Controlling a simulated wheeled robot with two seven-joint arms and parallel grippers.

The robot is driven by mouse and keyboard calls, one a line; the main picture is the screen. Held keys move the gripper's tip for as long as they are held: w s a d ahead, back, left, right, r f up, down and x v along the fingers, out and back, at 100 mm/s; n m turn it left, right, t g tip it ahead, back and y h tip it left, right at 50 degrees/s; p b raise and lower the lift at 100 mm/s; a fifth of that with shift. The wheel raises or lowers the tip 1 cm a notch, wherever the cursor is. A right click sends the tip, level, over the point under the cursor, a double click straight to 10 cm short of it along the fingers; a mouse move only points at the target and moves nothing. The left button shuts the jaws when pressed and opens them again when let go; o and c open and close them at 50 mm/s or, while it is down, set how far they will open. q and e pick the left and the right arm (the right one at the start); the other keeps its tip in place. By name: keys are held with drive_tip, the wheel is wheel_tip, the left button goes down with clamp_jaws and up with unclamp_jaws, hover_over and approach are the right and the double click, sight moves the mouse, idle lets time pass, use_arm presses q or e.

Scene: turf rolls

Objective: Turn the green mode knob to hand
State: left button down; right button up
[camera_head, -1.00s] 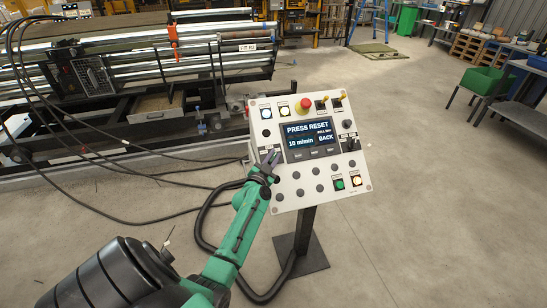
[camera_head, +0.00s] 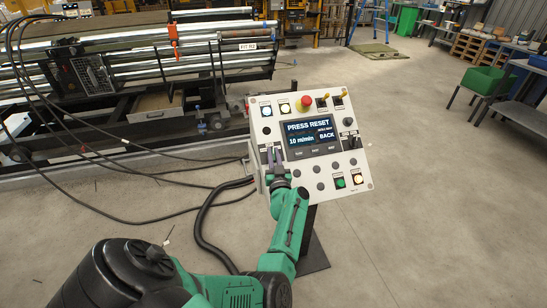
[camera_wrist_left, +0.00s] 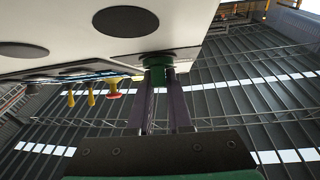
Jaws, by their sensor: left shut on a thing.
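The white control panel (camera_head: 262,187) stands tilted on a post. Its screen (camera_head: 311,134) reads "PRESS RESET", "10 m/min" and "BACK". My left gripper (camera_head: 274,154) is at the panel's left side, left of the screen. In the left wrist view the green mode knob (camera_wrist_left: 157,68) sticks out from the panel face, and my left gripper (camera_wrist_left: 160,82) has a finger on each side of it, shut on it. In the head view the fingers hide the knob, and I cannot read which position it points to. My right gripper is out of view.
A red mushroom button (camera_head: 303,103) is at the panel's top, with yellow-tipped levers (camera_head: 343,93) to its right. Round black buttons and lit buttons (camera_head: 357,179) lie below the screen. A black cable (camera_head: 202,222) loops at the post's left.

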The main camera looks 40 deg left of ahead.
use_arm(q)
drive_tip(key=shift+w+f+n+g+y+b, duration=0.1)
drive_tip(key=shift+f+n+g+y+b, duration=0.2)
drive_tip(key=shift+n+g+y, duration=0.45)
drive_tip(key=n+g+y+b, duration=0.1)
drive_tip(key=n+g+b, duration=0.5)
drive_tip(key=b, duration=0.1)
drive_tip(key=n+g+y+b, duration=0.1)
drive_tip(key=n+g+b, duration=0.4)
drive_tip(key=n+b, duration=0.2)
drive_tip(key=shift+f+g+b, duration=0.1)
drive_tip(key=shift+g+b, duration=0.25)
drive_tip(key=shift+b, duration=0.1)
drive_tip(key=shift+s+r+n+g+h+b, duration=0.3)
drive_tip(key=shift+n+g+b, duration=0.25)
drive_tip(key=shift+b, duration=0.25)
drive_tip(key=shift+w, duration=0.1)
drive_tip(key=c, duration=0.8)
unclamp_jaws()
drive_tip(key=shift+c, duration=0.2)
drive_tip(key=d+b, duration=0.3)
drive_tip(key=d, duration=1.1)
drive_tip(key=shift+w+d, duration=0.2)
drive_tip(key=shift+w, duration=0.25)
drive_tip(key=shift+r, duration=0.1)
